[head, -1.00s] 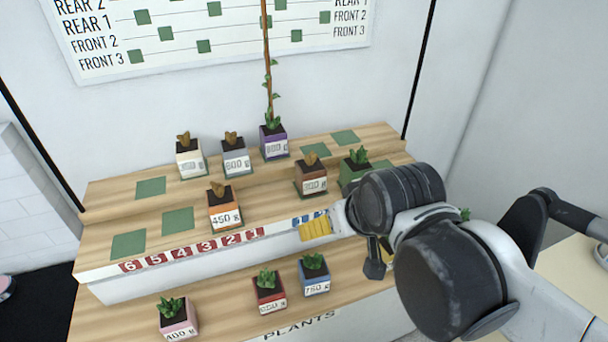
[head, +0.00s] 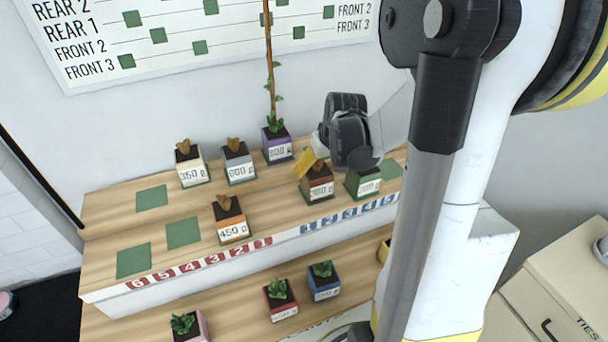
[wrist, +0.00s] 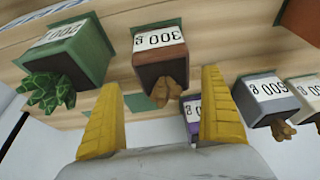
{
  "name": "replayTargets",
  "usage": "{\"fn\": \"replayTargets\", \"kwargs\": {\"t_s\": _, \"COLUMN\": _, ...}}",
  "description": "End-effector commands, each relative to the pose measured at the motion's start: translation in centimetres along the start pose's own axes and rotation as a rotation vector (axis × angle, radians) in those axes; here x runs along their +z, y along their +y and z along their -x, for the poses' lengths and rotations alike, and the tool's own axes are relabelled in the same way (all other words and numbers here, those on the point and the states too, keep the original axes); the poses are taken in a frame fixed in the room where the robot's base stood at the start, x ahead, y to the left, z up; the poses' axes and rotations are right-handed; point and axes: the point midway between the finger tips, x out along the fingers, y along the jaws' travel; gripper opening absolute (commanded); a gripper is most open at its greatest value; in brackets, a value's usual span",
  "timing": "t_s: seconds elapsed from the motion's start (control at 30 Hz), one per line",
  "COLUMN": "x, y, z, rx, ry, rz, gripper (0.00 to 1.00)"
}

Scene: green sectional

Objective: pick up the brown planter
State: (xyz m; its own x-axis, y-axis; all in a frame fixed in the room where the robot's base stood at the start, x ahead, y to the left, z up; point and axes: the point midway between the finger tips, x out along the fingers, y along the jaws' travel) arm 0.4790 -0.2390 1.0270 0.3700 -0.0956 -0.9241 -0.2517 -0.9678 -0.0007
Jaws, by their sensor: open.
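The brown planter (head: 318,190) stands upright on the upper shelf, with a "300 g" label and a brown, knobbly plant. In the wrist view the planter (wrist: 158,68) appears upside down, just beyond the fingertips and roughly centred between them. My gripper (head: 307,164) has yellow fingers and is just above and behind the planter in the head view, hiding part of its top. In the wrist view my gripper (wrist: 160,80) is open, with nothing held between its fingers.
The green planter (head: 363,182) stands close to the right of the brown one. The purple planter (head: 277,146), grey planter (head: 240,169) and orange planter (head: 232,229) are to its left. Several green squares (head: 183,233) on the shelf are empty.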

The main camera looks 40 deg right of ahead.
Motion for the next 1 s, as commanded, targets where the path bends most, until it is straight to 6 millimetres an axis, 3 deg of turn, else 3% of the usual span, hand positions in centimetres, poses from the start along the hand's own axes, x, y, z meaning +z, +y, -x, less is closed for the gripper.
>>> {"fn": "replayTargets", "kwargs": {"t_s": 0.27, "x": 0.1, "y": -0.2, "z": -2.3, "rx": 0.000, "ry": 0.000, "rz": 0.002, "gripper": 0.93}}
{"fn": "replayTargets", "kwargs": {"t_s": 0.5, "x": 0.3, "y": -0.6, "z": -6.0, "rx": 0.000, "ry": 0.001, "rz": 0.001, "gripper": 0.93}}
{"fn": "replayTargets", "kwargs": {"t_s": 0.77, "x": 0.2, "y": -0.6, "z": -6.2, "rx": 0.000, "ry": 0.001, "rz": 0.001, "gripper": 0.93}}
{"fn": "replayTargets", "kwargs": {"t_s": 0.9, "x": 0.2, "y": -0.6, "z": -6.2, "rx": 0.000, "ry": 0.001, "rz": 0.001, "gripper": 0.50}}
{"fn": "replayTargets", "kwargs": {"t_s": 1.0, "x": 0.2, "y": -0.6, "z": -6.2, "rx": 0.000, "ry": 0.001, "rz": 0.001, "gripper": 0.25}}
